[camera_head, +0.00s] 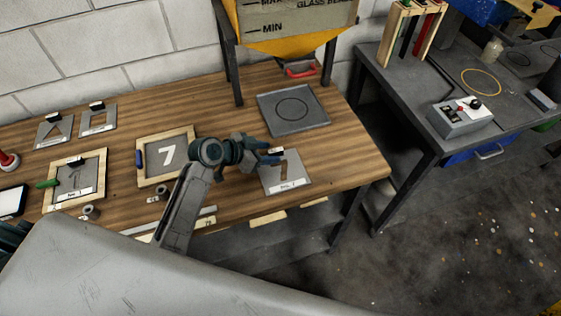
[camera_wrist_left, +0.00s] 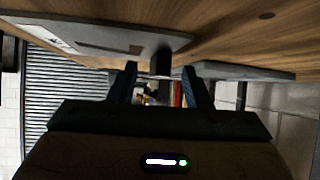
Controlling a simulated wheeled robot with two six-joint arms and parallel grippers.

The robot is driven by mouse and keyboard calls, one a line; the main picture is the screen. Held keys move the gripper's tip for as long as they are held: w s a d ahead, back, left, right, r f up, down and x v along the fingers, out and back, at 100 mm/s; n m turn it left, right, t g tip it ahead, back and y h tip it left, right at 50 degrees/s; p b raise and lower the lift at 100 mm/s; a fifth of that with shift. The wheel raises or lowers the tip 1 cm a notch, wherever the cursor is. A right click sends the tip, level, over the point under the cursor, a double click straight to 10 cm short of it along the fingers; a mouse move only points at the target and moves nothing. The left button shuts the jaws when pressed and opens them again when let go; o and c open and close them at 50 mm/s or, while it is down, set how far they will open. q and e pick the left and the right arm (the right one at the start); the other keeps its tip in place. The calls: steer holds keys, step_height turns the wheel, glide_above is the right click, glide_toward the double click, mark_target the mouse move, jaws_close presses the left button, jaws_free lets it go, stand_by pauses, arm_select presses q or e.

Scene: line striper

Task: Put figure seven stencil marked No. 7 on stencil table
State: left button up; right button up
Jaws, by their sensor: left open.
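The figure seven stencil (camera_head: 292,180) is a grey plate with a cut-out figure and a label reading No. 7. It lies flat near the wooden table's (camera_head: 355,160) front right. My left gripper (camera_head: 272,156) is open at the plate's far edge, by its black handle. In the left wrist view the plate (camera_wrist_left: 105,38) shows at upper left. The dark handle (camera_wrist_left: 160,62) appears between the open fingers (camera_wrist_left: 160,82), with no visible grip on it. I cannot tell whether the fingers touch it. My right gripper is not in view.
A wood-framed board marked 7 (camera_head: 155,169) lies left of my arm. Another frame (camera_head: 101,160) holds a No. 1 stencil. A grey tray with a ring (camera_head: 265,106) lies behind the stencil. A dark bench (camera_head: 400,88) with a control box (camera_head: 462,126) stands right.

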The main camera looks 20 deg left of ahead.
arm_select(q)
steer(key=shift+w+d+f, duration=0.25)
steer(key=shift+w+f, duration=0.05)
steer(key=shift+s+a, duration=0.1)
steer(key=shift+c, duration=0.2)
jaws_close()
steer(key=shift+r, duration=0.2)
